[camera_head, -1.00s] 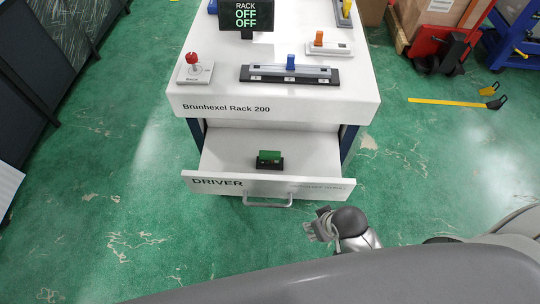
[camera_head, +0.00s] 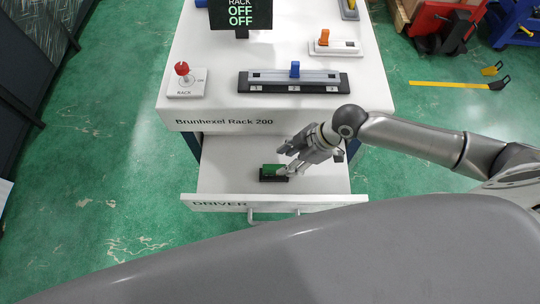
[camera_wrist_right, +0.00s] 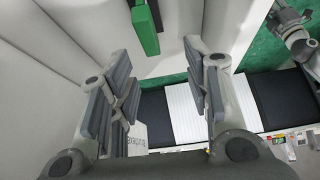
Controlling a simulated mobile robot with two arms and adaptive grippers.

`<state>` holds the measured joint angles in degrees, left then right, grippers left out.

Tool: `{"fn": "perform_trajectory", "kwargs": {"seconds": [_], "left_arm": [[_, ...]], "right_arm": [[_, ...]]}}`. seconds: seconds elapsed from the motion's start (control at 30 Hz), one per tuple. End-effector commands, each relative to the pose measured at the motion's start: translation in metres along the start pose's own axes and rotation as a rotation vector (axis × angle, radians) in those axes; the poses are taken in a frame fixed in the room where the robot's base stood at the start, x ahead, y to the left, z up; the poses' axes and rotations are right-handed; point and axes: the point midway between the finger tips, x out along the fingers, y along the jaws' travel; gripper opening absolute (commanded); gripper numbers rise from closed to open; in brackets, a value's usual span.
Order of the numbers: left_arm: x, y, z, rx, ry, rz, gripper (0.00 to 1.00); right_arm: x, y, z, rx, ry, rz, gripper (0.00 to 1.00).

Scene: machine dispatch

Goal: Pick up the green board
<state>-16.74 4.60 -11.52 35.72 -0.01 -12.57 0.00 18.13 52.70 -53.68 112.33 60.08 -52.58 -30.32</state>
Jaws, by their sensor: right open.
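The green board (camera_head: 270,168) stands upright in a small black holder (camera_head: 272,178) inside the open white drawer. My right gripper (camera_head: 284,160) is open at the board's right side, its fingers pointing left over the drawer. In the right wrist view the board (camera_wrist_right: 146,28) shows near the top, beyond the open fingers (camera_wrist_right: 160,65). Nothing is between the fingers. In the head view one finger overlaps the board's right end; I cannot tell whether it touches. My left gripper does not show in the head view.
The drawer front (camera_head: 320,200) has a handle partly hidden by my body. The white rack top (camera_head: 215,55) overhangs the drawer's back; it carries a red knob (camera_head: 182,69), a blue slider (camera_head: 295,69) and an orange switch (camera_head: 324,37). The drawer's left part is bare.

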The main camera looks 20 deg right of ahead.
Motion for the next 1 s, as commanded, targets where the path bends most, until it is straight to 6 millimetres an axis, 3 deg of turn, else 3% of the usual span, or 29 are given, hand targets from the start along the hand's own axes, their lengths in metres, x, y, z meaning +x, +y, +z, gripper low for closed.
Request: {"fn": "perform_trajectory", "kwargs": {"seconds": [0.17, 0.5, 0.67, 1.0], "left_arm": [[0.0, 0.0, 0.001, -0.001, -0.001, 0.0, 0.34], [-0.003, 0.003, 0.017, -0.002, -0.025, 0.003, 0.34], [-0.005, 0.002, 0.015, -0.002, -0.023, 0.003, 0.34], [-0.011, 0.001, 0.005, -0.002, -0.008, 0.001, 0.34]], "right_arm": [[-0.005, 0.012, 0.016, 0.003, -0.012, -0.003, 0.45], [0.042, 0.013, 0.016, 0.004, -0.011, -0.003, 0.45], [0.052, 0.011, 0.016, 0.004, -0.011, -0.005, 0.45], [0.094, 0.009, 0.014, 0.004, -0.011, -0.003, 0.45]]}}
